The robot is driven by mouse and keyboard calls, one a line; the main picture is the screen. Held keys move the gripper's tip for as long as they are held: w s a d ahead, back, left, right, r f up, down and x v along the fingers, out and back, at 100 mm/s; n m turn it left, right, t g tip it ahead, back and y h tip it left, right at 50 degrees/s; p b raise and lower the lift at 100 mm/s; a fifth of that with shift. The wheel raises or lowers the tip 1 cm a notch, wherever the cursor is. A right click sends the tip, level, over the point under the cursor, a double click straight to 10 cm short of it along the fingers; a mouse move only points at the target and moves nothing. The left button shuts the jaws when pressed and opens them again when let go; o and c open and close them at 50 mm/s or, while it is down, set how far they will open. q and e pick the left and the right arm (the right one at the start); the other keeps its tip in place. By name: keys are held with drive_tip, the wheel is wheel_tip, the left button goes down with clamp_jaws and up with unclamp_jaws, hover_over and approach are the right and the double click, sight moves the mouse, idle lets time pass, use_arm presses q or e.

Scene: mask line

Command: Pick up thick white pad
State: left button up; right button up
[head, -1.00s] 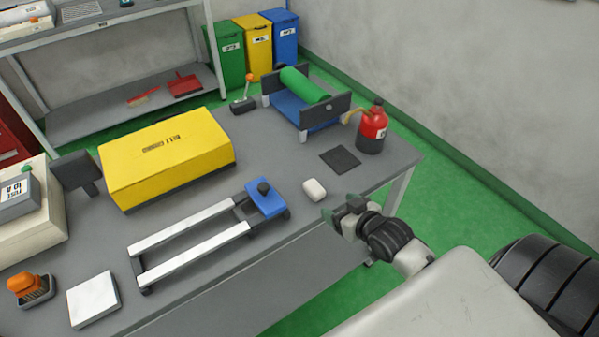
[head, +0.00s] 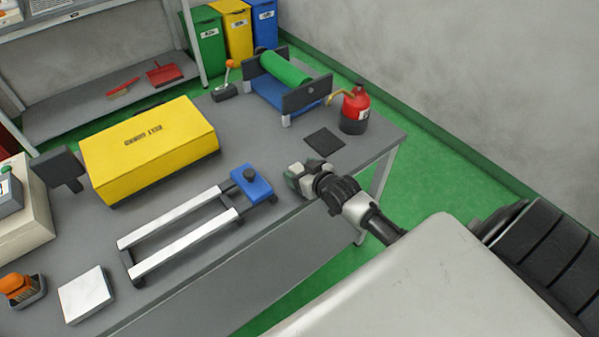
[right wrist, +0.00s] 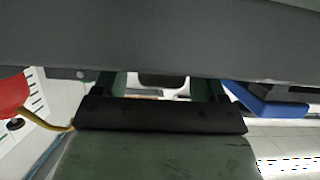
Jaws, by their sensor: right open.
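A small, thick white pad, seen earlier on the bench by the blue clamp block, is now hidden in the head view behind my right gripper (head: 298,177). That gripper is open at the bench's front edge, right of the blue block (head: 251,182). In the right wrist view a pale, partly shadowed piece (right wrist: 162,81) shows between the fingers; I cannot tell if they touch it. A flat white square block (head: 86,295) lies at the bench's front left, away from the gripper. My left gripper is not in view.
The grey bench (head: 185,285) holds a railed frame (head: 185,243), a yellow box (head: 150,148), a dark square mat (head: 324,142), a red bottle (head: 355,108) and a green roller stand (head: 286,68). An orange-handled brush (head: 20,290) sits at front left.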

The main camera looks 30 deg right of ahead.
drive_tip(key=c, duration=1)
